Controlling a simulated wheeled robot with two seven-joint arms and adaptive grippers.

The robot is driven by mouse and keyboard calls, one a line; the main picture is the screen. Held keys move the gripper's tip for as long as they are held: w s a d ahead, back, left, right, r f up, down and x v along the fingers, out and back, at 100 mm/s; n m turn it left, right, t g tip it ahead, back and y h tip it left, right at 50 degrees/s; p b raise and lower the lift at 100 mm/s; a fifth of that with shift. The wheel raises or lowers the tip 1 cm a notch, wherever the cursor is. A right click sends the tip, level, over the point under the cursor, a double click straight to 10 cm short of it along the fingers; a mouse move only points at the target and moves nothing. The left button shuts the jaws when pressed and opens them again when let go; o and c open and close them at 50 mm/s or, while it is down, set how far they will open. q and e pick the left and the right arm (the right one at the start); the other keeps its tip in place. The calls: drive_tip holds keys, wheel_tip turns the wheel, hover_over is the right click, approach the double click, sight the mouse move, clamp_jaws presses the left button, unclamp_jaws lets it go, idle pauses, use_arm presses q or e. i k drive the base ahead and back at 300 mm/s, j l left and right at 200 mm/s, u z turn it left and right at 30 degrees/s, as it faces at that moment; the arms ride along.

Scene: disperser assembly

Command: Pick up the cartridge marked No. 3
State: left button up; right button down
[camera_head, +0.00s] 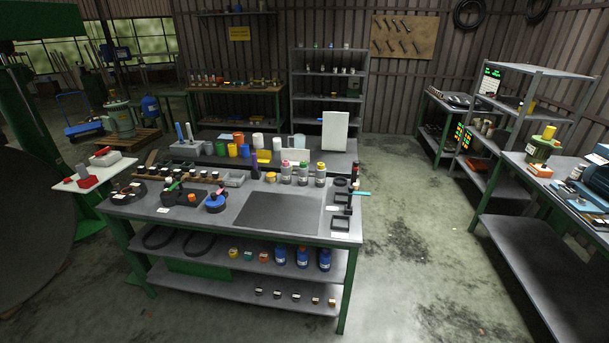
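Three grey containers with coloured caps stand upright in a row at the back of the near workbench: a pink-capped one (286,172), a green-capped one (303,174) and a yellow-capped one (320,175). Any of these might be a cartridge, but I cannot read a number on them. Several small dark-and-white pieces stand in a row on a wooden rack (182,174) at the back left of the bench. Their markings are also too small to read. No cartridge marked No. 3 can be singled out. Neither of my grippers shows in this view.
The near workbench (260,234) has a dark mat (279,211), clear on top, and black holders (342,198) at its right. Its lower shelf holds blue bottles (302,257). A second bench stands behind. The floor (420,215) to the right is open up to the side bench (527,245).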

sight(303, 173)
drive_tip(key=i+j+z, duration=0.4)
drive_tip(key=i+j, duration=0.15)
drive_tip(key=i, duration=0.2)
drive_tip(key=i+j+z, duration=0.4)
drive_tip(key=i+j, duration=0.25)
drive_tip(key=j, duration=0.15)
